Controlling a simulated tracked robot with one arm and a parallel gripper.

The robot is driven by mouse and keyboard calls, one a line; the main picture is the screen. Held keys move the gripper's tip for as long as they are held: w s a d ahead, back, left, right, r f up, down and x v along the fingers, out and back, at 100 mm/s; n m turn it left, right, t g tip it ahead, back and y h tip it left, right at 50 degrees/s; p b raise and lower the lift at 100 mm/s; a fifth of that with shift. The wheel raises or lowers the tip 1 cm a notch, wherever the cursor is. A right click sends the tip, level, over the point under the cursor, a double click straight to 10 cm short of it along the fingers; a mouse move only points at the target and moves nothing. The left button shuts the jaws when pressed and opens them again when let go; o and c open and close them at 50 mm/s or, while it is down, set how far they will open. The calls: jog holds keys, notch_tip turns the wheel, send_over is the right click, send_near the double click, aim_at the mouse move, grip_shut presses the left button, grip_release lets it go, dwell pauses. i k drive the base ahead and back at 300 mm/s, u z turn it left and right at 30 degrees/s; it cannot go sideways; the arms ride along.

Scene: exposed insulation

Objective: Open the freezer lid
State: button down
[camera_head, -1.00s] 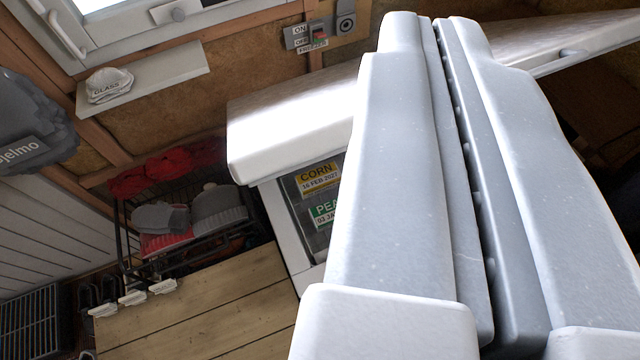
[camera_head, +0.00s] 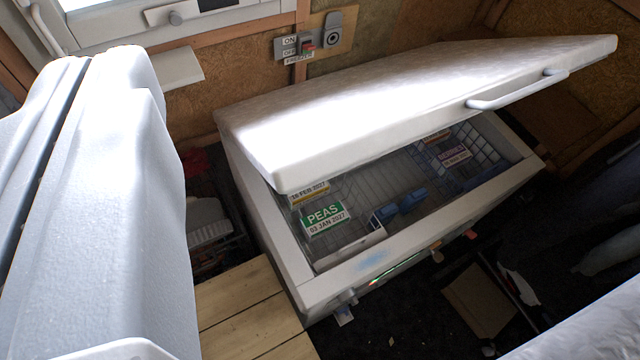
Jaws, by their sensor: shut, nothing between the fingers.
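The white chest freezer (camera_head: 330,286) stands against the insulated wall. Its lid (camera_head: 400,95) is tilted up partway, with the front edge raised well above the body. A bar handle (camera_head: 517,91) sits on the lid's front edge, toward the right. Inside the freezer are wire baskets, a green PEAS label (camera_head: 325,217) and blue items (camera_head: 400,205). My gripper (camera_head: 100,60) fills the left side, close to the camera. Its fingers are shut and empty, apart from the lid and to the left of it in the picture.
A wooden surface (camera_head: 245,305) lies in front of the freezer's left end. A switch panel (camera_head: 297,46) is on the wall behind, near a window and a small shelf (camera_head: 172,75). The dark floor in front holds a flat brown piece (camera_head: 480,300) and scattered bits.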

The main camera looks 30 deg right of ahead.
aim_at(299, 137)
jog(key=z, duration=0.1)
jog(key=k, duration=0.75)
jog(key=z, duration=0.9)
jog(key=i, duration=0.5)
jog(key=u, duration=0.1)
